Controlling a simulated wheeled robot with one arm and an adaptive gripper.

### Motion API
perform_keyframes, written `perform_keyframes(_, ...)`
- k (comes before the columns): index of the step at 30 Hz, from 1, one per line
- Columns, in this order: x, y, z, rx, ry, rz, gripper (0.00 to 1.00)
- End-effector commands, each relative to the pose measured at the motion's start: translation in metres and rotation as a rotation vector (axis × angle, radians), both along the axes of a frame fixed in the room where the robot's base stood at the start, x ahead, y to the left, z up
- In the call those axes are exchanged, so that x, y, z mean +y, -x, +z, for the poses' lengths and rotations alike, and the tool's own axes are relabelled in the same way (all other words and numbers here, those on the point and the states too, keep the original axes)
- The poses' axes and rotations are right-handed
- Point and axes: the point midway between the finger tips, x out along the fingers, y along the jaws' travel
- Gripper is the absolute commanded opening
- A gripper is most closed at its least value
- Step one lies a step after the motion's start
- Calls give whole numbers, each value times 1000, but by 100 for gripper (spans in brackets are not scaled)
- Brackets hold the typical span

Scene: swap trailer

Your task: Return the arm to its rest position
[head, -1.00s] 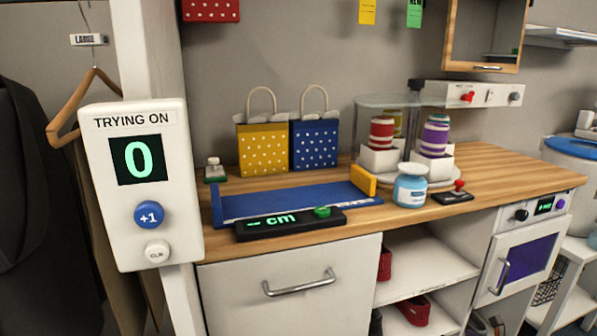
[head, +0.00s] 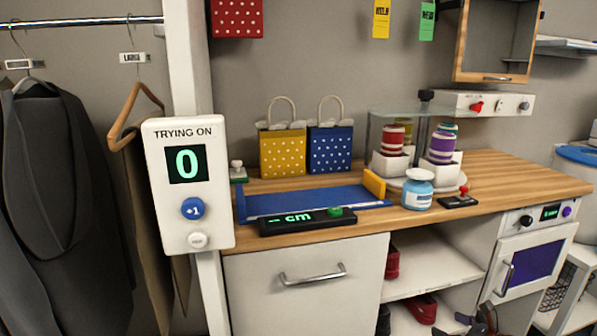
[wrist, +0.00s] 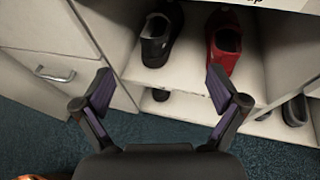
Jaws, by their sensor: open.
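My gripper (wrist: 161,95) shows in the wrist view with its two fingers spread wide apart and nothing between them. It points at the front of the open shelf unit, apart from it. A black shoe (wrist: 157,40) and a red shoe (wrist: 223,44) stand on the shelf beyond the fingertips. In the head view, the lower right shows small dark parts low by the shelves that I cannot make out clearly. The rest of my arm is not clearly seen.
The wooden counter (head: 500,176) holds a blue measuring tray (head: 310,202), a jar (head: 417,190) and gift bags. A white "TRYING ON" counter box (head: 188,185) hangs at left beside a dark coat (head: 50,190). A drawer (wrist: 50,72) is left of the shelf. Blue floor (wrist: 30,130) lies below.

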Motion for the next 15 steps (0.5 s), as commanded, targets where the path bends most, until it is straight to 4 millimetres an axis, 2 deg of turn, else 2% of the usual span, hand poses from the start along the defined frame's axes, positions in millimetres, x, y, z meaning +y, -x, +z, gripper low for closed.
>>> perform_keyframes(1, 16, -3, 21, -19, 22, 47, 96)
perform_keyframes(5, 63, -5, 70, -77, 97, 193, 96)
perform_keyframes(8, 107, -1, 115, -134, 177, 337, 96)
perform_keyframes(11, 152, 11, 155, -189, 255, 486, 96)
perform_keyframes(15, 209, 39, 204, -263, 365, 693, 96)
